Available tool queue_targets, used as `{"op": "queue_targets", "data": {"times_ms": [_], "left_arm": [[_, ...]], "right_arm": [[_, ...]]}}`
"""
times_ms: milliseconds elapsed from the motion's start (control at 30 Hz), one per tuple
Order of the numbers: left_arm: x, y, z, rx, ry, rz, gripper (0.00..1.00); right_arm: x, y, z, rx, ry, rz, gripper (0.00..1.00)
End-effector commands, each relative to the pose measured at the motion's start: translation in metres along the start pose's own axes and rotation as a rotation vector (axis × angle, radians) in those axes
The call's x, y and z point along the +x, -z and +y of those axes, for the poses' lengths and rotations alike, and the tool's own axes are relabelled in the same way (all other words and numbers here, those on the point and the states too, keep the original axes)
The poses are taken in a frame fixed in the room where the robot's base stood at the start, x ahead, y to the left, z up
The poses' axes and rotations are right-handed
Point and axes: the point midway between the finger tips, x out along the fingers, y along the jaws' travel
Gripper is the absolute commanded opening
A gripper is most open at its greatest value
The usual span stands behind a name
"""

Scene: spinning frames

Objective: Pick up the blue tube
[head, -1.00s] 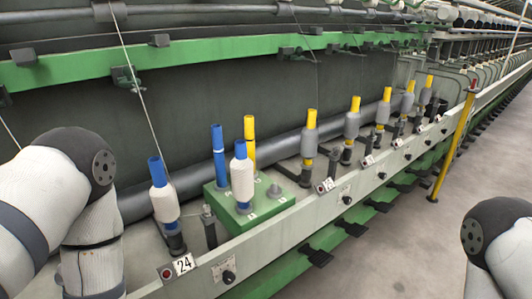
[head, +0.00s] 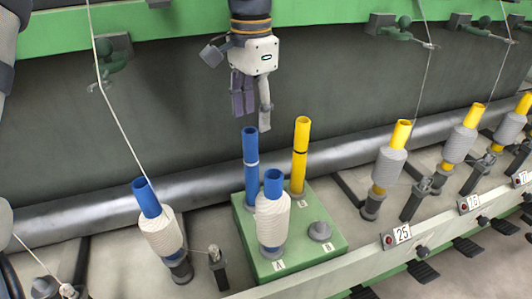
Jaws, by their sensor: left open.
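The bare blue tube (head: 251,160) stands upright at the back left of a green block (head: 320,246). It has a thin pale band and no yarn. Its lower end is partly hidden by a blue tube wound with white yarn (head: 272,220), standing in front by label A. A bare yellow tube (head: 300,150) with a dark band stands to its right. My left gripper (head: 251,108) points down with its fingers apart, empty, and appears just above the top of the bare blue tube. Its exact depth gap is hard to tell. My right gripper is out of view.
A yarn-wound blue tube (head: 160,222) stands on the machine to the left. Yarn-wound yellow tubes (head: 390,166) line the right. A green rail (head: 350,22) crosses above, with taut threads hanging from it.

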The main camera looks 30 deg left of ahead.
Motion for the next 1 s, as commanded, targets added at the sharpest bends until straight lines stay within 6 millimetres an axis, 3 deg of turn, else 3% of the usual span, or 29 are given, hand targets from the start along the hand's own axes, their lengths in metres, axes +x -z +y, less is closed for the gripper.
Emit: {"op": "queue_targets", "data": {"times_ms": [100,500,800,1000], "left_arm": [[0.032,-0.001,0.001,0.001,-0.005,-0.009,0.5],[0.098,-0.005,0.0,0.0,-0.003,-0.007,0.5],[0.106,-0.004,-0.001,0.0,-0.001,-0.001,0.5],[0.106,-0.004,-0.001,0.0,-0.001,-0.001,0.05]], "right_arm": [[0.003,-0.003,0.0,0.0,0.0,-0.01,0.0],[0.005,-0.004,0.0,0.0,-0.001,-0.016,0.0],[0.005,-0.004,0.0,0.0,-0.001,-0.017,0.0],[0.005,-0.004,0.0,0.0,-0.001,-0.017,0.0]]}}
